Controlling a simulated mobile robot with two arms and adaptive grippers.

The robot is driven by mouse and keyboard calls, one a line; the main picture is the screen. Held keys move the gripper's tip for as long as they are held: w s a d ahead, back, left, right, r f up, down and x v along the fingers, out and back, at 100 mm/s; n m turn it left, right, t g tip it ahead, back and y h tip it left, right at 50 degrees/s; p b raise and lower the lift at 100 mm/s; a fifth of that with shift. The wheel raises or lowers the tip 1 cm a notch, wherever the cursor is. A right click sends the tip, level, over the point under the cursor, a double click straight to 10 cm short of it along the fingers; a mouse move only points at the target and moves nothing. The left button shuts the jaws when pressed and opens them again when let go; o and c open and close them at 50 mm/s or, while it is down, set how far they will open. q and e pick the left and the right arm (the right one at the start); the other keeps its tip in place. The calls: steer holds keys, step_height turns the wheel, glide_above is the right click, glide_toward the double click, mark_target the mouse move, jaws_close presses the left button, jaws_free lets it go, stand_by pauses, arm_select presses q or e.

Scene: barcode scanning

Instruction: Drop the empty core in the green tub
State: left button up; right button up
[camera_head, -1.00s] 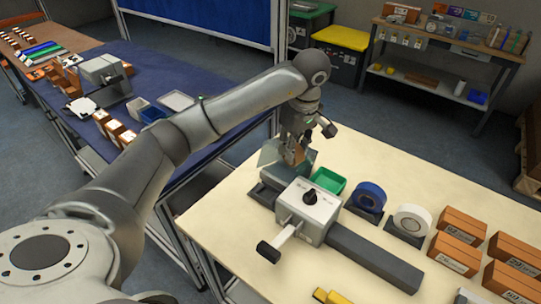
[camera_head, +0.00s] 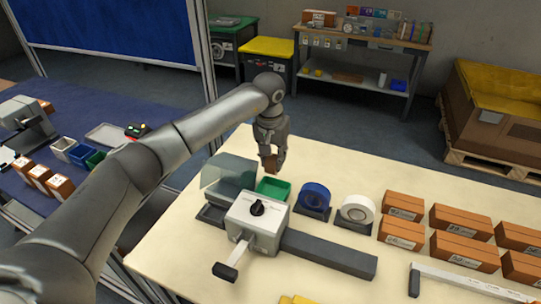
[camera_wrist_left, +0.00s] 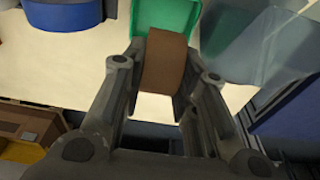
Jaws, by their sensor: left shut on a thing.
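My left gripper (camera_head: 270,165) is shut on a brown cardboard core (camera_head: 272,163). It holds the core above the table, just behind the green tub (camera_head: 273,189). In the left wrist view the core (camera_wrist_left: 165,60) sits between the two fingers, and the green tub (camera_wrist_left: 178,14) shows just past it at the top edge. The tub stands on the cream table behind the grey-white machine (camera_head: 257,215) with a black knob. The tub's inside is only partly seen. My right gripper is not in view.
A clear guard (camera_head: 228,172) stands left of the tub. A blue tape roll (camera_head: 315,197) and a white roll (camera_head: 357,209) stand on holders to its right. Several brown boxes (camera_head: 402,231) sit further right. A grey bar (camera_head: 330,253) extends from the machine.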

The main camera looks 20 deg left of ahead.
mark_target(273, 170)
arm_select(q)
steer(key=shift+f, duration=5.05)
steer(key=o, duration=0.5)
steer(key=shift+r, duration=0.15)
steer(key=shift+r+p, duration=1)
steer(key=shift+r, duration=1.4)
steer(key=shift+o, duration=0.2)
